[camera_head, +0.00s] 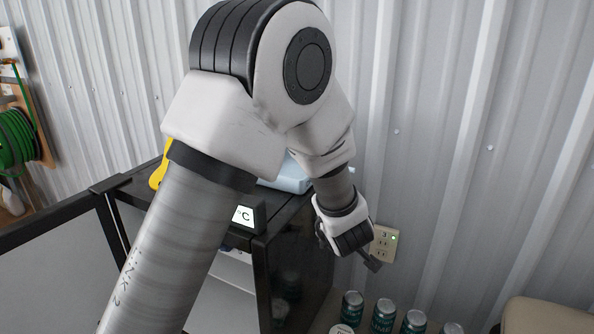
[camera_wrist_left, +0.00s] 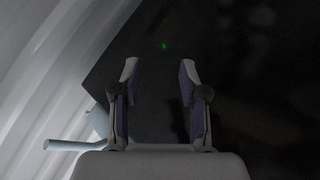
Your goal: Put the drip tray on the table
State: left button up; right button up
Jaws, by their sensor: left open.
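I cannot make out a drip tray or clearly identify the table in either view. My left arm reaches up and over from the lower left in the head view. Its gripper (camera_head: 370,262) hangs beside the right side of a black cabinet, near the corrugated wall. In the left wrist view the gripper (camera_wrist_left: 158,75) has its two fingers apart, with nothing visible between them. The area past the fingers is very dark, with a small green light (camera_wrist_left: 164,46). My right gripper is not in view.
A black cabinet (camera_head: 265,240) with a glass door carries a light blue object (camera_head: 288,176) and a yellow object (camera_head: 158,172), both partly hidden by my arm. Several cans (camera_head: 383,315) stand below at right. A wall outlet (camera_head: 383,243) is near the gripper. A green hose reel (camera_head: 16,137) hangs far left.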

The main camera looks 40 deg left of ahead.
pick_arm(q)
notch_tip(320, 180, up, 16)
jog(key=n+t+y, duration=0.1)
jog(key=n, duration=0.5)
jog(key=p+x, duration=0.1)
jog(key=x, duration=0.3)
jog(key=p+x, duration=0.1)
jog(key=x, duration=0.3)
jog(key=shift+w+a+r, duration=0.3)
jog(key=shift+a, duration=0.05)
jog(key=shift+a+f, duration=0.1)
grip_shut()
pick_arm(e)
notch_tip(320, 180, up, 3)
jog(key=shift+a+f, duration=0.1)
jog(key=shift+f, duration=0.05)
